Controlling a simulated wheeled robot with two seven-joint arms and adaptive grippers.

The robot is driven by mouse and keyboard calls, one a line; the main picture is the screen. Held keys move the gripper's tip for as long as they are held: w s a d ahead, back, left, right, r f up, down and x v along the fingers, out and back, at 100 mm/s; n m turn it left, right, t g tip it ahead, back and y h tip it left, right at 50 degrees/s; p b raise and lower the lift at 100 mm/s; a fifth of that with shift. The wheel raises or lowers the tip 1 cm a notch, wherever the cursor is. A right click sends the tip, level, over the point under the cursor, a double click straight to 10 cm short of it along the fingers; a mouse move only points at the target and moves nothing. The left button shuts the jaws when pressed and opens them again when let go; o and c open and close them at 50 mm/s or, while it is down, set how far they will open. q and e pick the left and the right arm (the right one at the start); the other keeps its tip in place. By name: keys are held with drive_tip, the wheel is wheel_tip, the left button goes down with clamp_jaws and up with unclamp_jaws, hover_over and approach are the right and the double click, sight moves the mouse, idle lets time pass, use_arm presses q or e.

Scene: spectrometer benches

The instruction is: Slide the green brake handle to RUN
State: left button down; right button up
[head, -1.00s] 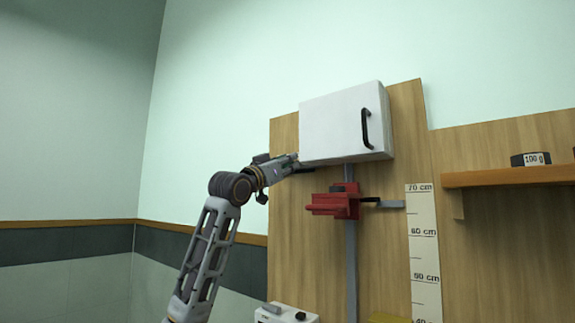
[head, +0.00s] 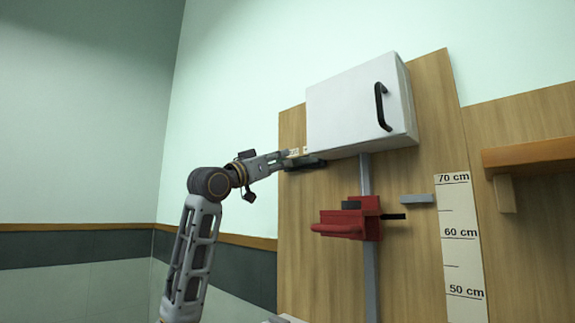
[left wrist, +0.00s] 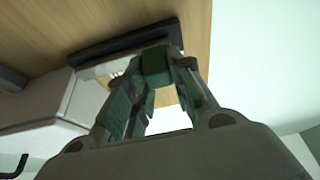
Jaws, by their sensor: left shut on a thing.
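The green brake handle (left wrist: 156,67) shows in the left wrist view as a small green block between my left gripper's fingertips (left wrist: 158,82). A dark bar (left wrist: 118,42) lies just behind it on the wooden board. In the head view my left gripper (head: 298,156) is at the lower left corner of the white cabinet, in front of a dark strip (head: 308,164). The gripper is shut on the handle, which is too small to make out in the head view. Pale plates with lettering lie beside the handle; I cannot read them. My right gripper is out of view.
The white cabinet (head: 345,105) with a black handle is right beside my left gripper. Below it a red carriage (head: 350,224) sits on a grey vertical rail (head: 370,275). A centimetre scale (head: 461,245) and a wooden shelf (head: 530,155) are further right. The left side is open.

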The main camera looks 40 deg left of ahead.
use_arm(q)
drive_tip(key=shift+a+r, duration=0.15)
drive_tip(key=shift+a, duration=0.05)
drive_tip(key=c, duration=1.5)
unclamp_jaws()
drive_tip(key=shift+o, duration=1.3)
drive_tip(key=shift+a, duration=0.2)
drive_tip(key=d+v, duration=0.1)
drive_tip(key=v, duration=1.1)
drive_tip(key=shift+a, duration=0.4)
